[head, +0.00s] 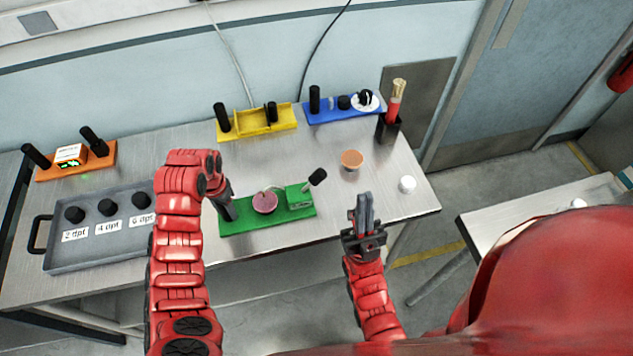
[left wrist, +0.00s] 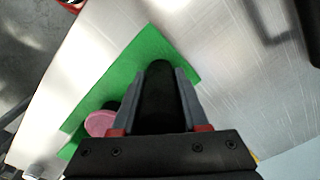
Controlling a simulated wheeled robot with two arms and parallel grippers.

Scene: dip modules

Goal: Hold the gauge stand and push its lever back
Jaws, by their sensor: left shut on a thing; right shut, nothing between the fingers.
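The gauge stand (head: 285,217) is a green base on the metal table, with a pink disc (head: 265,202) in its middle. Its lever (head: 317,177), with a black grip, rises from a green block at the right end and leans to the right. My left gripper (head: 230,210) is shut on the black upright handle at the stand's left end. In the left wrist view, this black handle (left wrist: 158,92) sits between the fingers, above the green base (left wrist: 137,62). My right gripper (head: 364,203) is shut and empty, right of the stand and apart from the lever.
A grey tray (head: 100,255) with several black knobs is at the left. Orange (head: 105,166), yellow (head: 283,126) and blue (head: 330,115) stands are along the back. An orange-brown disc (head: 352,158), a white ball (head: 407,184) and a black cup (head: 388,130) are at the right.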

